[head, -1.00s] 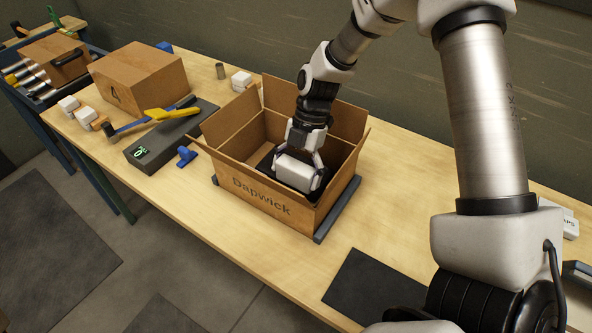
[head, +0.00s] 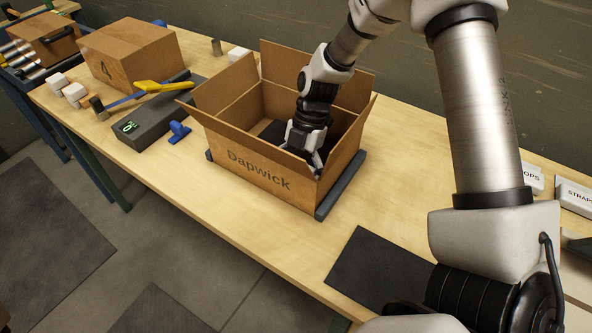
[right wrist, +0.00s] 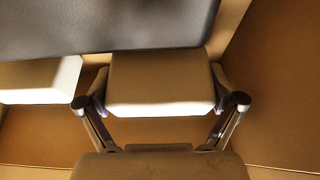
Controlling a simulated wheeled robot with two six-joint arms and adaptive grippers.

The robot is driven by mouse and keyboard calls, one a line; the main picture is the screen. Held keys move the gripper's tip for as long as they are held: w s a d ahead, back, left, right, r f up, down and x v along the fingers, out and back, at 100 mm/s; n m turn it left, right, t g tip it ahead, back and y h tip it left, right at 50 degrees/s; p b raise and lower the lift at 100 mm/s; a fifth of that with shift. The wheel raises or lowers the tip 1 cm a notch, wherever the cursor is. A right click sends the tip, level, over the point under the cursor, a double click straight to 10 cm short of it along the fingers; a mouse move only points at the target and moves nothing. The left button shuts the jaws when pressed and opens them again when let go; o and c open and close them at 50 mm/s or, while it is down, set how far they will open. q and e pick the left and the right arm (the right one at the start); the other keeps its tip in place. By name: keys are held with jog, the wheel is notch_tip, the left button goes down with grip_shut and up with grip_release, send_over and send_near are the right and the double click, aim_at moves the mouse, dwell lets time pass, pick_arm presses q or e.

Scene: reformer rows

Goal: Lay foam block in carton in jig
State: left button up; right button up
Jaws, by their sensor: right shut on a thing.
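The open cardboard carton (head: 262,186) marked "Dapwick" stands upright in the jig, whose dark rail (head: 338,192) shows along its right side. My right gripper (head: 303,160) reaches down inside the carton, near its front wall. In the right wrist view the gripper (right wrist: 161,92) is shut on a pale foam block (right wrist: 160,82), one finger at each end. The front wall hides this block in the head view. A dark grey item (right wrist: 110,25) lies beside it, and another white block (right wrist: 40,82) is to its left. I cannot tell whether the held block touches the floor. My left gripper is out of view.
The carton's flaps stand open around my wrist. Left of it are a dark scale (head: 150,122) with a yellow-handled tool (head: 165,86), a blue clamp-like item (head: 179,131) and a closed box (head: 130,55). A dark mat (head: 375,270) lies front right; bare table lies between.

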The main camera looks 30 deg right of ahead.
jog(key=shift+f, duration=0.6)
jog(key=o, duration=0.5)
jog(key=shift+r, duration=0.1)
jog(key=v, duration=0.7)
jog(key=shift+r, duration=0.15)
jog(key=shift+r, duration=0.1)
